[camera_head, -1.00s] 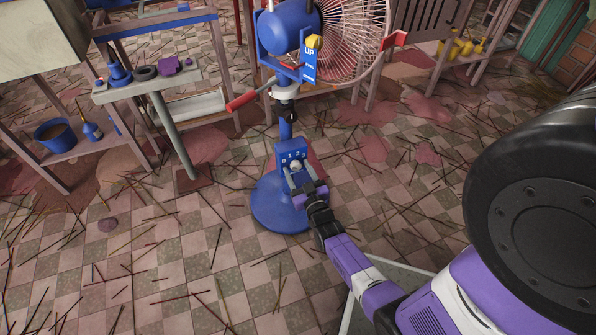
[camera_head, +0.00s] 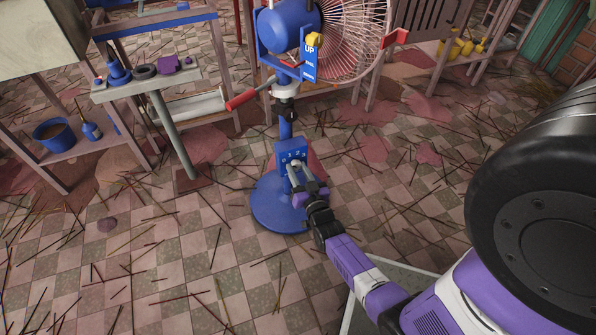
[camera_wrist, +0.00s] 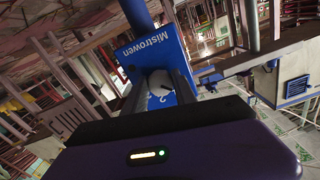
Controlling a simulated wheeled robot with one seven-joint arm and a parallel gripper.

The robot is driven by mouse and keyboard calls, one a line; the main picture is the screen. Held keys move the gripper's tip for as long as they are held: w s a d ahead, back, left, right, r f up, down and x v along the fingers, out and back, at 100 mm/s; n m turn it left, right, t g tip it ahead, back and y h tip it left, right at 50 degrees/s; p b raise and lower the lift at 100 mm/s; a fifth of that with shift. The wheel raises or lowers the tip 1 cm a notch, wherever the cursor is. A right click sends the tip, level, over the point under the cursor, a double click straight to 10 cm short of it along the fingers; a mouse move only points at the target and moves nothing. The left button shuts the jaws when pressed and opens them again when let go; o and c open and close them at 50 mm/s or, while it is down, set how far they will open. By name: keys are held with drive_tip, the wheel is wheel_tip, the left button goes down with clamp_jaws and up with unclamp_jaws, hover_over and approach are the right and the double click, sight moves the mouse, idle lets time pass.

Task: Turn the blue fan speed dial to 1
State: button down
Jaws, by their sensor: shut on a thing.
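The blue fan (camera_head: 290,28) stands on a round blue base (camera_head: 268,205). Its blue speed panel (camera_head: 284,157), numbered 0 to 3, is on the post low above the base. The pale dial shows between my fingers in the wrist view (camera_wrist: 161,82), under the panel's "Mistrowen" lettering (camera_wrist: 150,42). My gripper (camera_head: 297,170) is at the panel front and shut on the dial; its fingers (camera_wrist: 160,88) lie on both sides of it. The fingers hide part of the panel, and I cannot tell which number the dial points at.
A small side table (camera_head: 150,84) with a blue cone and dark pieces stands left of the fan. A red-handled crank (camera_head: 241,100) juts out near the post. A shelf with a blue pot (camera_head: 54,136) is at far left. Thin sticks litter the checkered floor.

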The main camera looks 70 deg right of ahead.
drive_tip(key=shift+a+m+b, duration=0.1)
drive_tip(key=shift+m+b, duration=0.45)
drive_tip(key=shift+m, duration=1.65)
drive_tip(key=c, duration=1)
unclamp_jaws()
drive_tip(key=p+v, duration=0.2)
drive_tip(key=v, duration=0.5)
drive_tip(key=shift+s+a+p, duration=0.25)
drive_tip(key=shift+p, duration=0.15)
